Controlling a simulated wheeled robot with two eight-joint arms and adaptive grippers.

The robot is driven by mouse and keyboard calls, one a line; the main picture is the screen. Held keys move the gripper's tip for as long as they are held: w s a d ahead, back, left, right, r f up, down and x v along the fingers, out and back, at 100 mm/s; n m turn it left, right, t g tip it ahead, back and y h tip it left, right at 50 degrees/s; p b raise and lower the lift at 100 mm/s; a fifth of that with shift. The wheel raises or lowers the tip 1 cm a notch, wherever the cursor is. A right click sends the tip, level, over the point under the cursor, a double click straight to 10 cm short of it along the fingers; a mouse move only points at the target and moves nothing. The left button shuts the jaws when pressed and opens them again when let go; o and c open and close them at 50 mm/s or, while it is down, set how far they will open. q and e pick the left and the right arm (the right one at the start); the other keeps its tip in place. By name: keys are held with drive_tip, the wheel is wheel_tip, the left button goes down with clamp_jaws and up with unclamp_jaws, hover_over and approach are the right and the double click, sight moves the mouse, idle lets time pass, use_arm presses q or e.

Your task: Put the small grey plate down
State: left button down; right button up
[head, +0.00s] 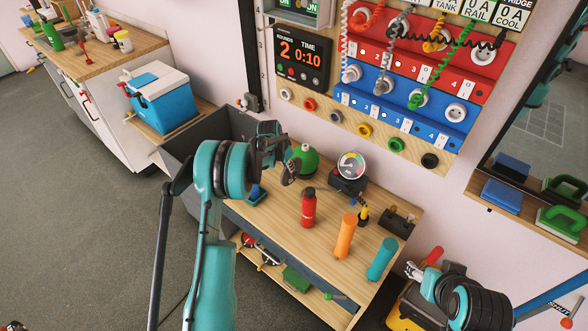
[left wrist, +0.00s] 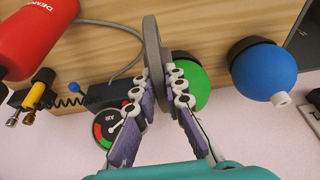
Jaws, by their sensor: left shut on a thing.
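The small grey plate (head: 290,174) is held on edge in the jaws of my left gripper (head: 280,157), above the wooden bench. In the left wrist view the plate (left wrist: 152,50) shows nearly edge-on, a thin grey disc, with the fingers of the left gripper (left wrist: 167,84) shut on it. The bench top (head: 290,232) lies below it; I cannot tell the exact gap. A part of my right arm shows at the lower right of the head view, but whether its gripper is open or shut is unclear.
A green ball-shaped item (head: 306,162) stands close behind the plate, with a gauge (head: 351,166) to its right. A blue ball (left wrist: 250,70) shows in the wrist view.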

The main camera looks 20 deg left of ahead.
sight(288, 176)
use_arm(q)
wheel_tip(288, 176, down, 3)
drive_tip(key=shift+w+f+b, duration=0.1)
drive_tip(key=shift+b, duration=0.3)
drive_tip(key=shift+f+b, duration=0.5)
drive_tip(key=shift+f, duration=1.1)
drive_tip(key=shift+f, duration=0.15)
drive_tip(key=c, duration=1.6)
unclamp_jaws()
